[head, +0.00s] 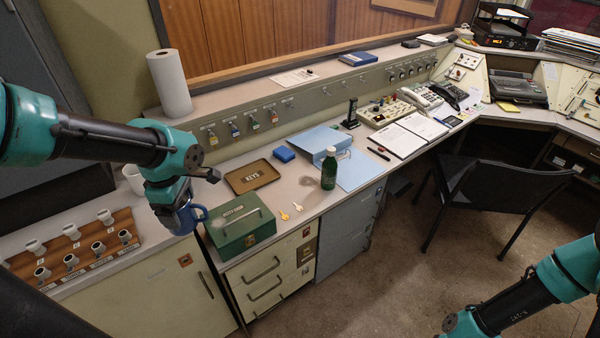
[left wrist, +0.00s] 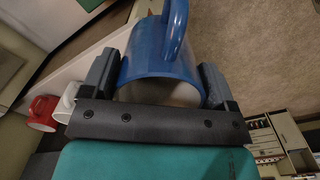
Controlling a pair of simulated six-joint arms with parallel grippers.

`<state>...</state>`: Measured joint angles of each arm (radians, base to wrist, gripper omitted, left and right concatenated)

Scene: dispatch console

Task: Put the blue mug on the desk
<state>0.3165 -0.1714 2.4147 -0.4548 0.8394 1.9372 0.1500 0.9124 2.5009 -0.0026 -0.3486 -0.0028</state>
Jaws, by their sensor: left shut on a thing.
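The blue mug (head: 183,217) is in my left gripper (head: 186,190), at the left of the head view, in front of the counter's edge and left of the green box. In the left wrist view the mug (left wrist: 155,48) sits between the two fingers of the left gripper (left wrist: 157,85), its handle pointing away from the wrist. The desk (head: 305,200) runs from the green box to the back right. My right arm shows at the lower right of the head view; its gripper is out of the picture.
A green cash box (head: 240,222) stands close right of the mug. Beyond are a KEYS tray (head: 252,177), a green bottle (head: 329,170), blue folders (head: 345,165) and two keys. A mug rack (head: 75,250) is at left. A black chair (head: 490,190) stands right.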

